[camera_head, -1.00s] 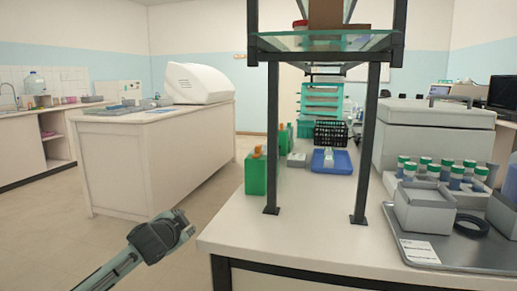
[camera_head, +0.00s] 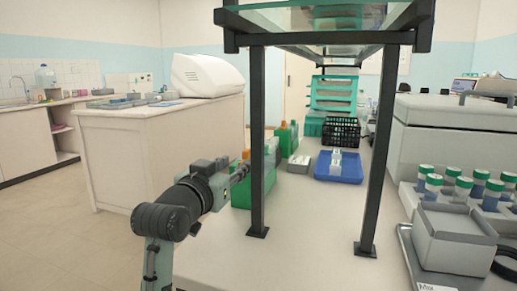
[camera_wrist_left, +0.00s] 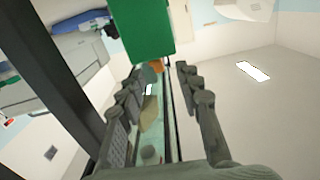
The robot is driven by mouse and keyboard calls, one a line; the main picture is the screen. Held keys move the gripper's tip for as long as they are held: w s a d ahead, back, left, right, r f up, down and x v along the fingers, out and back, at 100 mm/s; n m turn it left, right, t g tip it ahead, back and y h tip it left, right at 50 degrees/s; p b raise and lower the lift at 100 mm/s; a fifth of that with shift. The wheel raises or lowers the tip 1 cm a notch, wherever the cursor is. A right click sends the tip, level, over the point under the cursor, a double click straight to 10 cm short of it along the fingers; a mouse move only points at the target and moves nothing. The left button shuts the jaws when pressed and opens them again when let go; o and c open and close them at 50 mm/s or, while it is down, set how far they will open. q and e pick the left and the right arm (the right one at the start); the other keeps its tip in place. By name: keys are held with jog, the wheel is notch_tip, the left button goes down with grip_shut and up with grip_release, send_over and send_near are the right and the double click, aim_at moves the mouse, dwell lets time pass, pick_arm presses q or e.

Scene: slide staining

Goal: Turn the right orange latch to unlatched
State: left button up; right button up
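Several green containers stand on the bench in the head view, and the near one (camera_head: 240,195) has an orange part (camera_head: 246,154) on top. I cannot tell whether this is a latch, or which way it is turned. My left gripper (camera_head: 243,170) reaches in from the left and overlaps the near container, hiding part of it. In the left wrist view the gripper (camera_wrist_left: 158,70) is open. A green container (camera_wrist_left: 140,28) lies past its fingertips, with an orange piece (camera_wrist_left: 155,66) in the gap between them; contact is unclear. My right gripper is out of view.
A dark shelf post (camera_head: 257,150) stands just right of my left gripper, with a glass shelf (camera_head: 320,17) above. A blue tray (camera_head: 345,178) and black crate (camera_head: 341,133) are behind. Capped tubes (camera_head: 461,187) and a grey box (camera_head: 453,240) are at right.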

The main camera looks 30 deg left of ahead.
aim_at(245, 153)
pick_arm(q)
jog(key=shift+w+d+r+n, duration=0.15)
jog(key=shift+w+r+n, duration=0.15)
jog(key=shift+r, duration=0.2)
jog(key=x, duration=0.5)
jog(key=shift+w+p, duration=0.3)
jog(key=shift+w, duration=0.7)
jog(key=shift+c, duration=1)
jog(key=c, duration=0.5)
grip_shut()
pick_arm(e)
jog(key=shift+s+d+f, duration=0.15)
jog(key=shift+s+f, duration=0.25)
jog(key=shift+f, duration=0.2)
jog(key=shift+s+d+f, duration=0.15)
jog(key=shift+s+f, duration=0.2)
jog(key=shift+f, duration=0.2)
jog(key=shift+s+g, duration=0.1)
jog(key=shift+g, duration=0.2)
